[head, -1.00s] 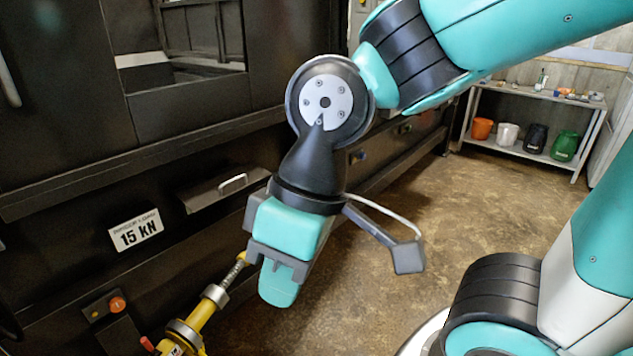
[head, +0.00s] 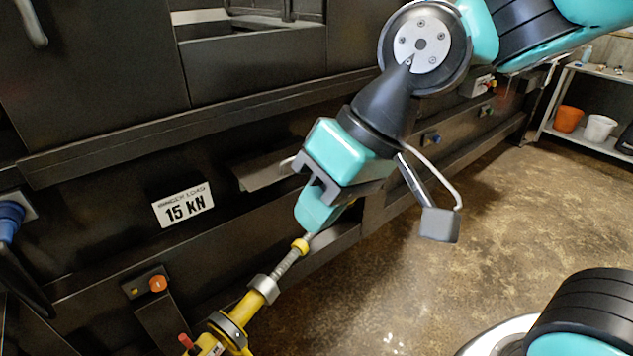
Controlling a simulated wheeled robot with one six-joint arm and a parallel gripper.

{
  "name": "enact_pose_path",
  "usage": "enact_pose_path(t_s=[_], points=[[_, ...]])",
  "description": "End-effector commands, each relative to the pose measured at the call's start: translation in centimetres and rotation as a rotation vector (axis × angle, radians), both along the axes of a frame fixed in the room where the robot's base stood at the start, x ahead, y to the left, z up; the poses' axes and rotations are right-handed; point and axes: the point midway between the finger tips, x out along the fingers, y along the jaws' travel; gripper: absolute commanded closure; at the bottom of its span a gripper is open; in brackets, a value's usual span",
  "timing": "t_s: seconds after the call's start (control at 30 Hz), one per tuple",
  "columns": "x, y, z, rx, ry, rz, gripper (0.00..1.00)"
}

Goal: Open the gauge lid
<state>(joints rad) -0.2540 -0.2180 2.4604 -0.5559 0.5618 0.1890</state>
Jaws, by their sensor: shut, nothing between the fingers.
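A dark lid (head: 262,174) with a pale handle (head: 287,164) sticks out from the black compactor wall, right of the 15 KN plate; I take it to be the gauge lid. It looks closed. My gripper (head: 316,214) is shut and empty, pointing down and left. In the picture its teal body and grey bracket cover the lid's right part and most of the handle. The fingers are just right of and below the lid; I cannot tell whether they touch it. Whatever is under the lid is hidden.
A yellow cylinder with a metal rod (head: 262,290) stands below my gripper. An orange button box (head: 148,284) and a blue plug (head: 12,217) are on the wall at left. A shelf with pots (head: 598,128) is at far right. The floor (head: 400,285) right of the machine is clear.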

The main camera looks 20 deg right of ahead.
Motion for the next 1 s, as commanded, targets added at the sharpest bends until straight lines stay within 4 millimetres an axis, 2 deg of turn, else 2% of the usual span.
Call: enact_pose_path(t_s=[0.03, 0.1, 0.33, 0.53, 0.77, 1.0], points=[[1.8, 0.5, -3.7, 0.054, -0.007, -0.066, 1.0], [4.5, 1.3, -5.5, 0.147, -0.014, -0.166, 1.0], [12.7, 3.2, -10.2, 0.489, 0.007, -0.452, 1.0], [19.2, 3.4, -14.0, 0.819, 0.085, -0.648, 1.0], [25.6, 1.5, -18.5, 1.225, 0.243, -0.805, 1.0], [30.9, -3.0, -24.0, 1.659, 0.483, -0.867, 1.0]])
